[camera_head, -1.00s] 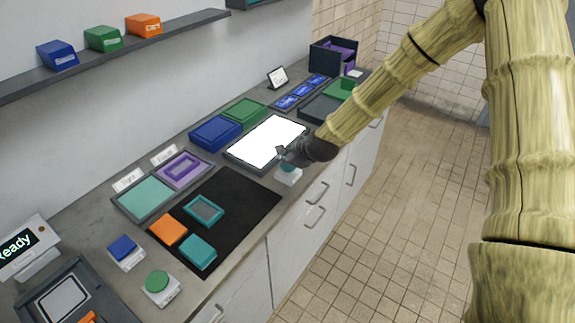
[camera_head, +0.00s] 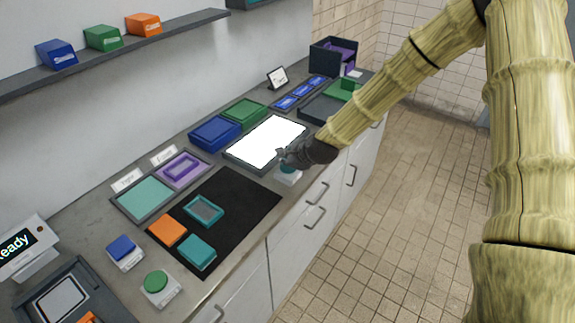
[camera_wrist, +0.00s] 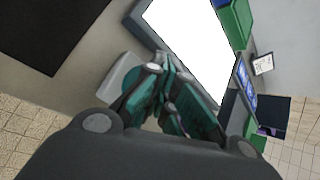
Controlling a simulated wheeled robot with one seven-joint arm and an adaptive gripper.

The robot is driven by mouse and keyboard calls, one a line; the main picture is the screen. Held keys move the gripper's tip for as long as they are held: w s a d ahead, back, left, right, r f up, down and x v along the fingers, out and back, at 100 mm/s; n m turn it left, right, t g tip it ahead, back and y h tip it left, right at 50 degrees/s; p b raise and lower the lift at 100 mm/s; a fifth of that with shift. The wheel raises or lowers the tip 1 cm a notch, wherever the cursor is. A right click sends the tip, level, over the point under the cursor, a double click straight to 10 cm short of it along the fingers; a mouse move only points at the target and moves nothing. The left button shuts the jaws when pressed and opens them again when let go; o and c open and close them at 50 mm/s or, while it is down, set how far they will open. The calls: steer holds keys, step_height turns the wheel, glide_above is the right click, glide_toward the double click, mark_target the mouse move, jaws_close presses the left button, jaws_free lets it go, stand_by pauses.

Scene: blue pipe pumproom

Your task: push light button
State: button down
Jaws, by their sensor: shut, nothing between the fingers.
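The button nearest my gripper has a white base (camera_head: 289,178) with a teal top, at the counter's front edge beside a glowing white light panel (camera_head: 266,143). My gripper (camera_head: 285,158) is shut and empty, right above this button, with its fingertips by the panel's near edge. In the wrist view the white base (camera_wrist: 121,78) shows beside my shut fingers (camera_wrist: 160,65), and the lit panel (camera_wrist: 195,40) lies just beyond them. The fingers hide most of the teal top, so I cannot tell whether they touch it or whether it is pressed.
A blue button (camera_head: 122,248) and a green button (camera_head: 156,283) stand at the near left. A black mat (camera_head: 245,200) holds teal and orange pieces. Blue (camera_head: 215,132) and green (camera_head: 244,111) boxes sit behind the panel. The floor at right is clear.

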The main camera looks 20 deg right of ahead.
stand_by(0.4)
steer(key=shift+r+p, duration=0.4)
steer(key=shift+r, duration=0.35)
step_height(320, 180, up, 6)
steer(key=p, duration=0.3)
steer(key=shift+p, duration=0.35)
stand_by(0.4)
